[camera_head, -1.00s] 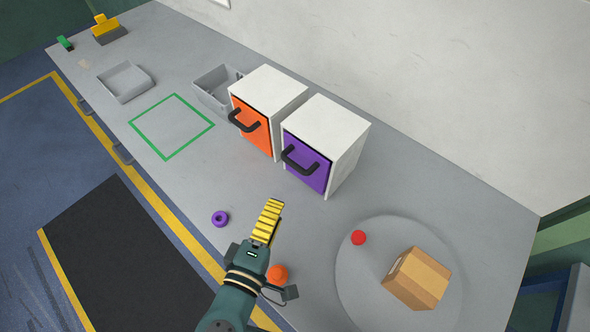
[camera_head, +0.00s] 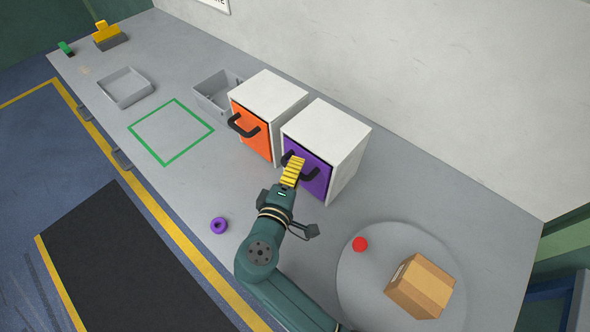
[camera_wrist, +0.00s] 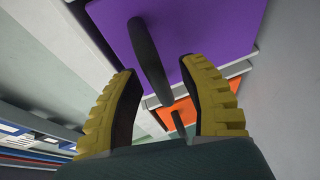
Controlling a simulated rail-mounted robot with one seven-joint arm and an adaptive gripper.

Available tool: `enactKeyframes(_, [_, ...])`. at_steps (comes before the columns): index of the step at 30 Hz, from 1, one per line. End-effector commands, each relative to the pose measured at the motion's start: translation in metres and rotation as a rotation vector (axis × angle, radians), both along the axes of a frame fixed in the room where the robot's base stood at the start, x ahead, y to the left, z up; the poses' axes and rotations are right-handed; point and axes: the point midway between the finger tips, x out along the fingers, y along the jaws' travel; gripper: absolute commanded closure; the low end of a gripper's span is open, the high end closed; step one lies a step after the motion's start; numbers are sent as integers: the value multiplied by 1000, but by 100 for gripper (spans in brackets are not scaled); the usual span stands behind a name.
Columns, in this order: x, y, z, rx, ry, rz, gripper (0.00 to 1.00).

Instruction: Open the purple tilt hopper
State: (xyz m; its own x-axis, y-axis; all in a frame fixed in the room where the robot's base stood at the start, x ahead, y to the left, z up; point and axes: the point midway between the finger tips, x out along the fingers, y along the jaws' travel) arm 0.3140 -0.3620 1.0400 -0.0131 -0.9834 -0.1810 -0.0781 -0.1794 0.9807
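The purple tilt hopper (camera_head: 318,178) is a white box with a purple front panel and a black bar handle (camera_head: 311,175). Its front looks closed. My gripper (camera_head: 294,165) is at the purple front, close to the handle, and covers part of it in the head view. In the wrist view the two yellow ribbed fingers of my gripper (camera_wrist: 165,105) are apart. The black handle (camera_wrist: 150,60) runs ahead of and partly between them, and I see no contact with either finger. The purple panel (camera_wrist: 210,30) fills the view behind the handle.
An orange-fronted hopper (camera_head: 252,130) stands just left of the purple one. A round grey plate (camera_head: 365,290) at the right carries a red object (camera_head: 360,244) and a cardboard box (camera_head: 420,287). A purple ring (camera_head: 219,226) lies near the front edge. Grey trays (camera_head: 125,88) stand farther left.

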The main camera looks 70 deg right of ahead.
Motion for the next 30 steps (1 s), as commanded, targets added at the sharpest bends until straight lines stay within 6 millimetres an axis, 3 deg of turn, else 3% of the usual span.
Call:
enactKeyframes(1, [0,0,0,0,0,0,69])
enactKeyframes(6, [0,0,0,0,0,0,100])
enactKeyframes(30, [5,10,-5,1,1,3,100])
